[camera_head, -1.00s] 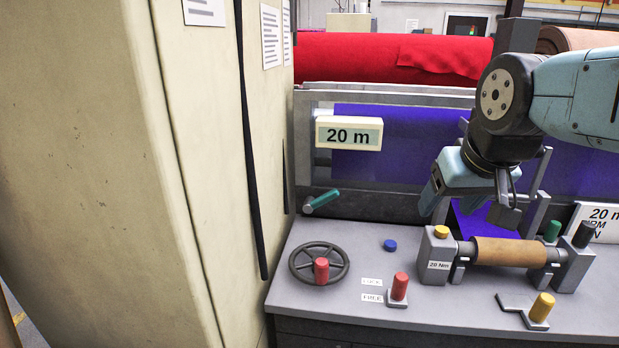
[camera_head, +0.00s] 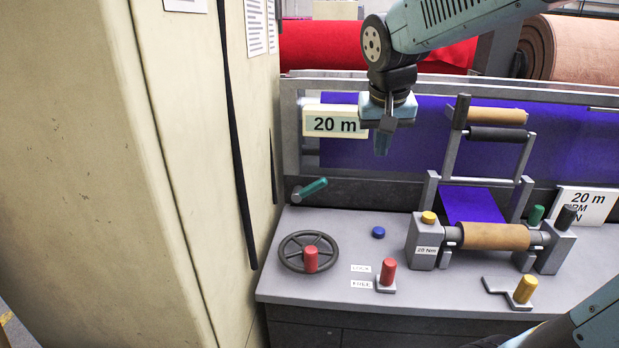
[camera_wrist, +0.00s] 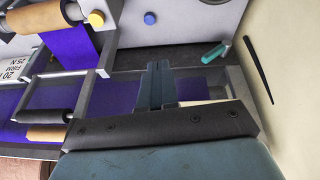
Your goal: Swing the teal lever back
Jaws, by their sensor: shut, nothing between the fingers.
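The teal lever (camera_head: 313,188) sits low on the machine's back panel, at the left end near the cabinet. Its grip slants up to the right from a grey pivot. It also shows in the wrist view (camera_wrist: 214,54), right of my fingers. My gripper (camera_head: 382,148) hangs fingers down in front of the violet felt, above and to the right of the lever, apart from it. In the wrist view my gripper (camera_wrist: 157,68) has its fingers together with nothing between them.
A cream cabinet (camera_head: 190,150) stands close on the left. A 20 m display (camera_head: 335,123) is just left of my gripper. A handwheel (camera_head: 291,260), a blue button (camera_head: 378,232), a red lever (camera_head: 388,272) and a roller stand (camera_head: 494,237) occupy the bench.

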